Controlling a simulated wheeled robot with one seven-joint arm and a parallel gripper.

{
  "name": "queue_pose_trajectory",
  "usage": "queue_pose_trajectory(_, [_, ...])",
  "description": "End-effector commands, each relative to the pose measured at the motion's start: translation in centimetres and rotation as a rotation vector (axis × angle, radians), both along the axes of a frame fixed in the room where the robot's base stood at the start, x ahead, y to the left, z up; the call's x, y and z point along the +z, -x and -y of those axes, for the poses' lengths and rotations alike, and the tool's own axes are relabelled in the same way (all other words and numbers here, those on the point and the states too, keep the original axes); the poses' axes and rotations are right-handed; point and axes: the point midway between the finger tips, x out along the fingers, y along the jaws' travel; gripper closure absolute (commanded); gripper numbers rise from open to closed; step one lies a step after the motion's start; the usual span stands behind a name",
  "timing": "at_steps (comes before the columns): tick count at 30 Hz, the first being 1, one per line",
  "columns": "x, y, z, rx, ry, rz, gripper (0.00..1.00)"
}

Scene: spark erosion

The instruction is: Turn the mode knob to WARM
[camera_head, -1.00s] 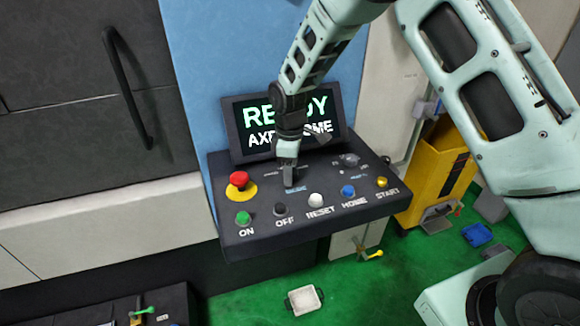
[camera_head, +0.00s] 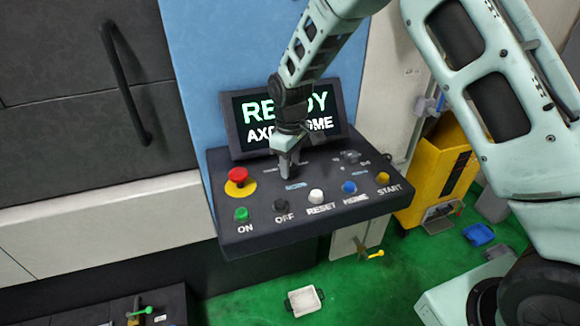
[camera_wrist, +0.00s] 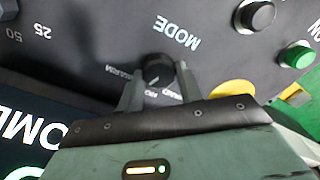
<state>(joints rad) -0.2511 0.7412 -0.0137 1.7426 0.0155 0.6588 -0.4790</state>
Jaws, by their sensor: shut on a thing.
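The black mode knob (camera_wrist: 157,70) shows in the wrist view between the two fingers, beside the upside-down word MODE. A pale pointer mark shows on it towards the screen side. Small labels around it are too blurred or hidden to read surely, so I cannot tell which position it points to. My gripper (camera_wrist: 157,87) is shut on the knob, one finger on each side. In the head view my gripper (camera_head: 289,174) reaches down onto the control panel (camera_head: 262,232) and hides the knob.
The screen (camera_head: 262,112) stands close behind my gripper. A red emergency button (camera_head: 237,175) is to the left. Green (camera_head: 241,214), black (camera_head: 281,205), white (camera_head: 316,195), blue (camera_head: 348,187) and yellow (camera_head: 383,178) buttons line the front. Another knob (camera_head: 350,157) is to the right.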

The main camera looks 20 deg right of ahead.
Motion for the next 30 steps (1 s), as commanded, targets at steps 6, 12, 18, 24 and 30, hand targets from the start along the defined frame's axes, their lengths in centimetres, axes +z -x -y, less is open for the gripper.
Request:
queue_pose_trajectory(6, [-0.01,-0.11,-0.02,-0.174,0.0,0.004,0.87])
queue_pose_trajectory(12, [0.05,-0.16,0.05,-0.298,-0.001,0.004,0.87])
queue_pose_trajectory(18, [0.12,-0.17,0.05,-0.374,-0.001,0.004,0.87])
queue_pose_trajectory(24, [0.17,-0.18,0.04,-0.406,-0.001,0.005,0.87])
queue_pose_trajectory(30, [0.19,-0.2,0.04,-0.411,-0.002,0.004,0.87])
